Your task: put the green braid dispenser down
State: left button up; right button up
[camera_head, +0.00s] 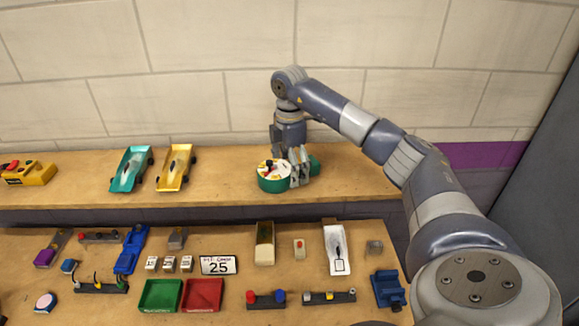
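A round green container (273,184) with a white top and small red, yellow and black shapes is at the back shelf, right of centre. A darker green piece (314,163) shows just right of my fingers. It looks like the green braid dispenser, but I cannot tell whether it joins the round container. My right gripper (299,168) points down at the container's right side, its fingers close around a part of the green that they largely hide. Any gap under the green piece is too small to tell. My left gripper is out of view.
A teal car (131,168) and a gold car (176,167) stand on the shelf (225,180) to the left. The lower bench holds a green tray (160,295), a red tray (203,295) and several small tools. The shelf right of my gripper is clear.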

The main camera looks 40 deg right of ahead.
aim_at(289, 164)
jog(key=shift+r, duration=0.1)
jog(key=shift+r+b, duration=0.4)
jog(key=shift+r, duration=0.15)
notch_tip(289, 164, up, 3)
jog(key=shift+w+f+b, duration=0.1)
jog(key=shift+b, duration=0.65)
notch_tip(289, 164, up, 8)
jog(key=shift+p, duration=0.4)
